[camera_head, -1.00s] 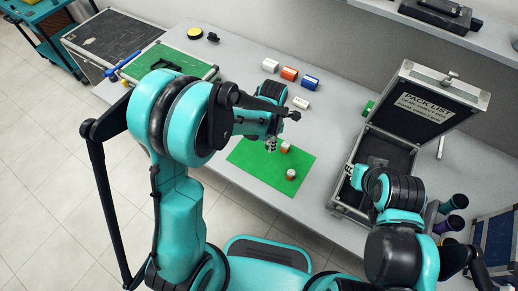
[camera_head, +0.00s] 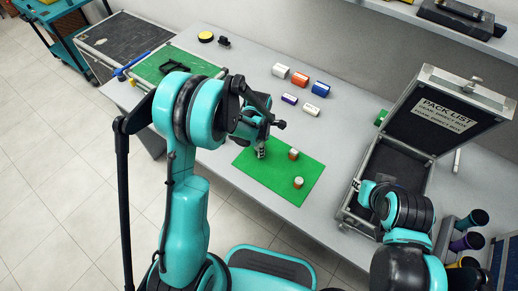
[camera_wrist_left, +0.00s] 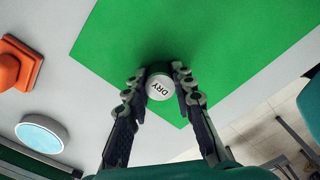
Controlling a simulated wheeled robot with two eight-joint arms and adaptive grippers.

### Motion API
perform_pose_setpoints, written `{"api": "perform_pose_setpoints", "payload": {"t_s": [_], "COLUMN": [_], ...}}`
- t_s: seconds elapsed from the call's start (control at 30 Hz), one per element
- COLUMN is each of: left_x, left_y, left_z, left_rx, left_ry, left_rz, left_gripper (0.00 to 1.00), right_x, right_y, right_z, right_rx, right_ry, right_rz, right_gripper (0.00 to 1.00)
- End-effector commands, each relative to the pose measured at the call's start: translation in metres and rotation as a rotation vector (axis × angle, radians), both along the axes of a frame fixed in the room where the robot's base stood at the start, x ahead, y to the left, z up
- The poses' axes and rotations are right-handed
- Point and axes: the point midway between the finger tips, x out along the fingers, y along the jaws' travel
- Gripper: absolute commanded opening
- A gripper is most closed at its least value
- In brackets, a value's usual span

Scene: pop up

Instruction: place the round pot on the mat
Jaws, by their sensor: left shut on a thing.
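The round pot (camera_wrist_left: 159,88) has a white lid marked DRY and sits between the two fingers of my left gripper (camera_wrist_left: 158,76), which is shut on it. In the head view my left gripper (camera_head: 261,146) is low over the left part of the green mat (camera_head: 262,178). The pot is mostly hidden by the fingers there, and I cannot tell whether its base touches the mat. Two small pots, one (camera_head: 293,154) and another (camera_head: 298,183), stand on the mat to the right.
An open case (camera_head: 382,190) with a PACK LIST lid stands to the right. A yellow disc (camera_head: 205,37) and a green-topped case (camera_head: 160,60) are at the back left. Dark cups (camera_head: 466,241) stand at lower right.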

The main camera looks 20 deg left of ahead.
Motion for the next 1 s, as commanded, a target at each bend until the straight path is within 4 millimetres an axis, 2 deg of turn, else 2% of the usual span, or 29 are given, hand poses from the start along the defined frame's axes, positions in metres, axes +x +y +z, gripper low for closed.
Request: {"api": "perform_pose_setpoints", "payload": {"t_s": [0.17, 0.2, 0.27, 0.67, 0.77, 1.0], "left_x": [0.000, 0.000, 0.000, 0.000, 0.000, 0.000], "left_y": [0.000, 0.000, 0.000, 0.000, 0.000, 0.000], "left_z": [-0.004, -0.004, -0.003, 0.003, 0.019, 0.074], "left_rx": [0.000, 0.000, 0.000, 0.000, 0.000, -0.001], "left_ry": [0.000, 0.000, 0.000, 0.000, 0.000, 0.001], "left_rz": [0.000, 0.000, 0.000, 0.000, 0.000, 0.000], "left_gripper": [0.03, 0.30, 0.45, 0.45, 0.45, 0.45], "right_x": [0.000, 0.000, 0.000, 0.000, 0.000, 0.000], "right_y": [0.000, 0.000, 0.000, 0.000, 0.000, 0.000], "right_z": [-0.004, -0.004, -0.003, 0.003, 0.010, 0.033], "right_rx": [0.000, 0.000, 0.000, 0.000, 0.000, 0.000], "right_ry": [0.000, 0.000, 0.000, 0.000, 0.000, 0.000], "right_rz": [0.000, 0.000, 0.000, 0.000, 0.000, 0.000], "right_gripper": [0.23, 0.23, 0.23, 0.23, 0.23, 0.23]}}
